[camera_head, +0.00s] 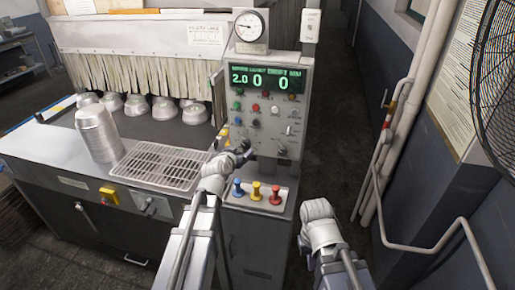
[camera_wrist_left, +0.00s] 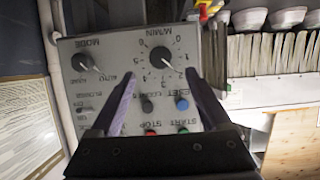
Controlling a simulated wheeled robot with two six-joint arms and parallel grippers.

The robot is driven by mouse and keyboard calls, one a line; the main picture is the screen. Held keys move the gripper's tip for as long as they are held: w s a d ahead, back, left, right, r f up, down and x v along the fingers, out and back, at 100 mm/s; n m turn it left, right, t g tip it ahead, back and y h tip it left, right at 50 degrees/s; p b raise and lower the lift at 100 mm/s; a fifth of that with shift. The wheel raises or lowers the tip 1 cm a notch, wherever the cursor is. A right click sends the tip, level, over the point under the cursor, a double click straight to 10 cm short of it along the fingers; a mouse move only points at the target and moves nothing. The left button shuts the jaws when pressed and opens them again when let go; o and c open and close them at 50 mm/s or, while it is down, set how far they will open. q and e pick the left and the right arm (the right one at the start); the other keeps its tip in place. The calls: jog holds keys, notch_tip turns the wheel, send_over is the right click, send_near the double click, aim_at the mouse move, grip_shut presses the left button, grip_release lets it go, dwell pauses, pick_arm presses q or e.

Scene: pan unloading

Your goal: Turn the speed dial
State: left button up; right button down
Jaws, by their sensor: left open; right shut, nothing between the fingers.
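The speed dial (camera_wrist_left: 160,57) is a black knob with a white pointer, on a numbered scale marked M/MIN on the grey control panel (camera_wrist_left: 130,75). The left wrist view shows the panel upside down. My left gripper (camera_wrist_left: 161,74) is open, with its two fingers spread to either side below the dial in that picture; I cannot tell whether either touches it. In the head view my left gripper (camera_head: 242,154) is at the lower left of the panel and covers the dial area. My right gripper (camera_head: 318,209) is shut and empty, right of the cabinet.
The mode knob (camera_wrist_left: 82,61) sits beside the dial. The green display (camera_head: 267,79) reads 2.0, 0 and 0. A wire rack (camera_head: 160,165) and stacked pans (camera_head: 97,132) are at left. Pipes (camera_head: 385,130) run at right.

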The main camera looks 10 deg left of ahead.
aim_at(245, 146)
pick_arm(q)
jog(key=b+x, duration=0.3)
jog(key=x, duration=0.5)
jog(key=shift+f, duration=0.1)
jog(key=shift+s, duration=0.1)
grip_shut()
jog(key=shift+a, duration=0.1)
dwell(0.4)
